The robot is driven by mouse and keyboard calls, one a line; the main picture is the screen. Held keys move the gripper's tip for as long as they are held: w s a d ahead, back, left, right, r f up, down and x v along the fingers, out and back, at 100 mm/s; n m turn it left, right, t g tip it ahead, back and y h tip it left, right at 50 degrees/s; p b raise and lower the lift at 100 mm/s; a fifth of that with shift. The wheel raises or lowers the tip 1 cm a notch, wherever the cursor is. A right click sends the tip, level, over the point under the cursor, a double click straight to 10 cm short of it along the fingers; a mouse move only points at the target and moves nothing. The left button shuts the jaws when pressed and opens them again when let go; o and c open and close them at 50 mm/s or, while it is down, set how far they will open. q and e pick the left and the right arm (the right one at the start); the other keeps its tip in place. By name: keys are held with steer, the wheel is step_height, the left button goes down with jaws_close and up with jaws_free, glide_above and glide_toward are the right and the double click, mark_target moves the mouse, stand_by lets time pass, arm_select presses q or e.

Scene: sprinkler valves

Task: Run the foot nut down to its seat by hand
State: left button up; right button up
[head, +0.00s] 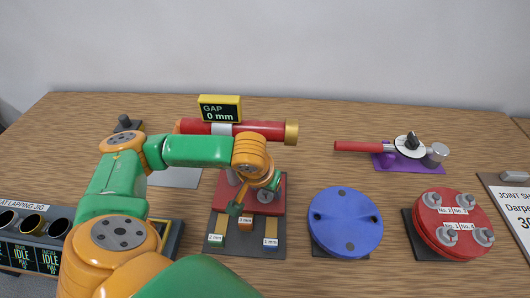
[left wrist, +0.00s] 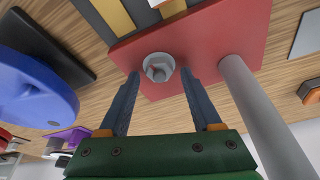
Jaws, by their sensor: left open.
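The foot nut (left wrist: 158,68) shows in the left wrist view as a round grey piece with a hexagonal middle on a red plate (left wrist: 220,45). My left gripper (left wrist: 160,78) is open, with one dark finger on each side of the nut. I cannot tell whether the fingers touch it. In the head view my left gripper (head: 256,198) is low over the red plate (head: 225,202), and my arm partly hides the plate. A red cylinder (head: 262,130) with a brass end lies behind it, under a display (head: 219,108) reading "GAP 0 mm". My right gripper is out of view.
A grey post (left wrist: 262,115) stands right of the gripper in the left wrist view. A blue disc (head: 345,222), a red bolted disc (head: 450,226) and a purple stand (head: 425,164) are to the right. A lapping jig (head: 40,235) is at left.

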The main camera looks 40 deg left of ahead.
arm_select(q)
jaws_close()
steer(key=shift+f+m+b, duration=0.2)
steer(key=shift+m+b, duration=0.2)
steer(key=shift+b, duration=0.25)
steer(key=shift+m+h+b, duration=0.4)
steer(key=shift+m+b, duration=0.2)
steer(key=shift+m, duration=0.1)
steer(key=shift+r+m, duration=0.2)
steer(key=shift+m, duration=0.1)
